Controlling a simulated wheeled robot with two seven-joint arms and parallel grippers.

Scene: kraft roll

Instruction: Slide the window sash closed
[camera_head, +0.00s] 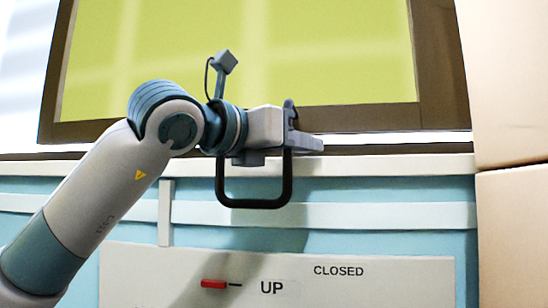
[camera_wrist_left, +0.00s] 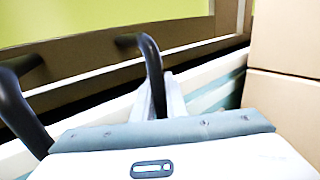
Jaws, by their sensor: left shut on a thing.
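The window sash has a brown frame (camera_head: 362,118) around a yellow-green pane (camera_head: 335,50); the frame's lower part also shows in the wrist view (camera_wrist_left: 105,50). A black U-shaped handle (camera_head: 255,203) stands out at its lower edge, and its curved bars show in the wrist view (camera_wrist_left: 153,65). My left gripper (camera_head: 297,140) is shut on the handle's right-hand bar. In the wrist view, pale finger parts (camera_wrist_left: 172,97) show beside that bar; my wrist hides the rest of the grip. My right gripper is out of view.
Cardboard boxes (camera_head: 510,225) are stacked close at the right, also in the wrist view (camera_wrist_left: 285,105). A pale sill (camera_head: 400,165) runs below the sash. Below it, a white panel (camera_head: 380,290) reads "UP" and "CLOSED" and has a red marker (camera_head: 213,284).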

